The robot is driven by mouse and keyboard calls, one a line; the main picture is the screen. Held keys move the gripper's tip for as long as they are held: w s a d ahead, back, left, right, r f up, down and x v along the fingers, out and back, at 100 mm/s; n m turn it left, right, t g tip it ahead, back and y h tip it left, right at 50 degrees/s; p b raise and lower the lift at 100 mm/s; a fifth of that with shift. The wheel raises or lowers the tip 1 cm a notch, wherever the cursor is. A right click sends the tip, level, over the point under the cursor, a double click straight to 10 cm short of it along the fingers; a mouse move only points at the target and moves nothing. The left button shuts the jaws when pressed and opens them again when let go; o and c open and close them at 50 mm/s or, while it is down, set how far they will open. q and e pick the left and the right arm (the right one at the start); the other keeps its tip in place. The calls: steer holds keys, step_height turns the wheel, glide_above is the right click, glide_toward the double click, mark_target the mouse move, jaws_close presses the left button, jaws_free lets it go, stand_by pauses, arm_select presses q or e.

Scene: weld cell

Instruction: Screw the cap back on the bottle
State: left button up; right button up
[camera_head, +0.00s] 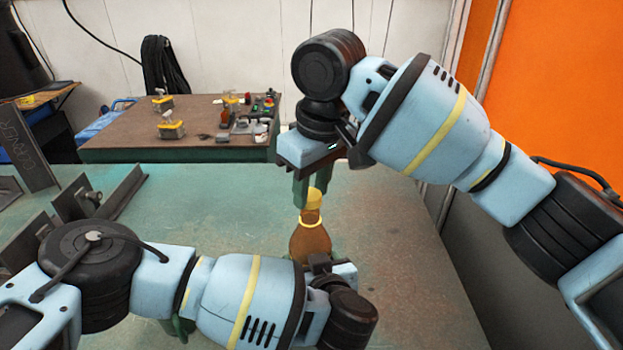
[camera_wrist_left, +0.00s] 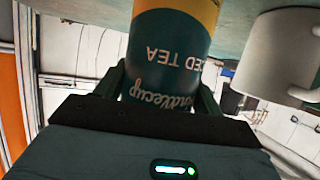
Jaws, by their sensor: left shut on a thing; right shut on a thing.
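The brown bottle (camera_head: 310,240) stands upright over the green table in the head view, its lower part hidden behind my left arm. Its yellow cap (camera_head: 314,197) sits at the top of the neck; I cannot tell how tightly it is seated. My right gripper (camera_head: 310,194) points down from above, its green fingers shut on the cap. My left gripper (camera_wrist_left: 160,90) is shut around the bottle's body, with a finger on each side. The left wrist view, upside down, shows the bottle's teal label (camera_wrist_left: 168,55) with "ICED TEA" and a yellow band.
A white mug (camera_wrist_left: 280,55) stands close beside the bottle in the left wrist view. Dark steel angle pieces (camera_head: 75,205) lie at the left of the green table (camera_head: 410,260). The table's right side is clear. A brown bench (camera_head: 195,130) with fixtures stands behind.

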steer(key=shift+f, duration=0.1)
stand_by(0.4)
steer(key=shift+f, duration=0.8)
steer(key=shift+f, duration=0.55)
